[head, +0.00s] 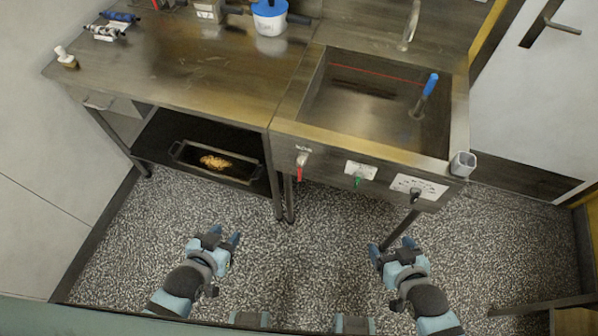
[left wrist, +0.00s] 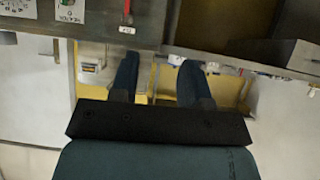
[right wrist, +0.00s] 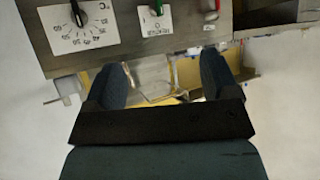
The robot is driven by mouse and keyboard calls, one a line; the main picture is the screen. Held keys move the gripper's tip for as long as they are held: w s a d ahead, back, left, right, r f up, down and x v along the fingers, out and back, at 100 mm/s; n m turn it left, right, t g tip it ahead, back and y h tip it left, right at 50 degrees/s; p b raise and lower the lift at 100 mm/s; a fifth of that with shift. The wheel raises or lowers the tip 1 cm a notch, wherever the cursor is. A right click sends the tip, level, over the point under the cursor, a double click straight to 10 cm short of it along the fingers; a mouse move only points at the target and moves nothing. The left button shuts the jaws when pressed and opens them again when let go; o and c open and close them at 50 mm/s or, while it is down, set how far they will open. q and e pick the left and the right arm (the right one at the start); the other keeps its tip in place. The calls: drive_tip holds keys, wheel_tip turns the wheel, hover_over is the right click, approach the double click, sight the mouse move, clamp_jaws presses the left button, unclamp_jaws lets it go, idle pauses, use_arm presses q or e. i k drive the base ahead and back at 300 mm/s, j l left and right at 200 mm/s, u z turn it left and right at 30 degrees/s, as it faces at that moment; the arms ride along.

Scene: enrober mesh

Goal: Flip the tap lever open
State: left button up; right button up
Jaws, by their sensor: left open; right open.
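A small red lever (head: 299,172) hangs down below a label at the left end of the sink unit's front panel. My left gripper (head: 222,238) is open and empty, low in front of the unit, below and left of the lever. My right gripper (head: 392,248) is open and empty, below and right of the lever. Neither gripper touches anything. A metal spout (head: 410,25) stands behind the sink.
The panel (head: 330,165) also has a green switch (head: 358,181) and a black dial (head: 415,194). A blue-handled tool (head: 431,84) stands in the sink basin (head: 370,105). A grey cup (head: 462,164) is at the right corner. A black tray (head: 178,150) sits on the lower shelf. The floor in front is clear.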

sight(301, 158)
drive_tip(key=k+l, duration=0.15)
drive_tip(key=l, duration=0.25)
drive_tip(key=k+l+z, duration=0.1)
drive_tip(key=l, duration=0.3)
drive_tip(key=k+l, duration=0.2)
drive_tip(key=l, duration=0.2)
drive_tip(key=k+l+z, duration=0.1)
drive_tip(key=l, duration=0.25)
drive_tip(key=k+l, duration=0.15)
drive_tip(key=l, duration=0.3)
drive_tip(key=j+z, duration=0.05)
